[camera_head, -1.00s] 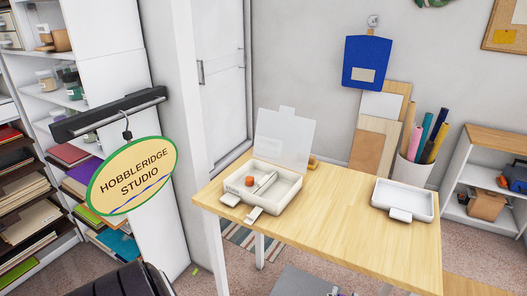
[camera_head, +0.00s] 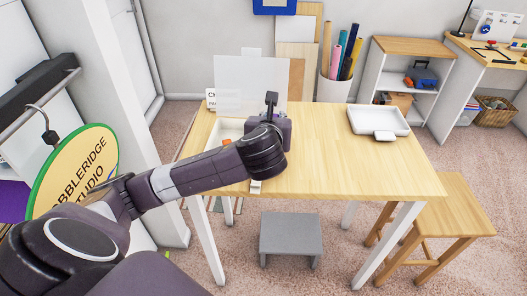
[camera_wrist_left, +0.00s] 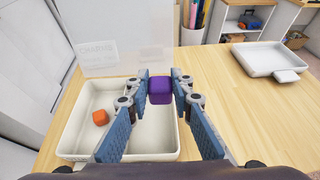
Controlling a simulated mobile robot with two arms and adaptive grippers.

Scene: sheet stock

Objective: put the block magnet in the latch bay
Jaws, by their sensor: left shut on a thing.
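My left gripper (camera_wrist_left: 160,88) is shut on a purple block (camera_wrist_left: 160,92), probably the block magnet, held between its two fingertips. In the left wrist view the block appears near the far right corner of the white open box (camera_wrist_left: 72,105); its height is unclear. In the head view my left arm covers much of the box (camera_head: 226,128). I cannot tell which compartment is the latch bay.
A white tray (camera_head: 372,120) with a front tab sits at the right of the wooden table (camera_head: 330,165). The tabletop between box and tray is clear. A wooden stool (camera_head: 450,205) and a grey step (camera_head: 291,235) stand on the floor.

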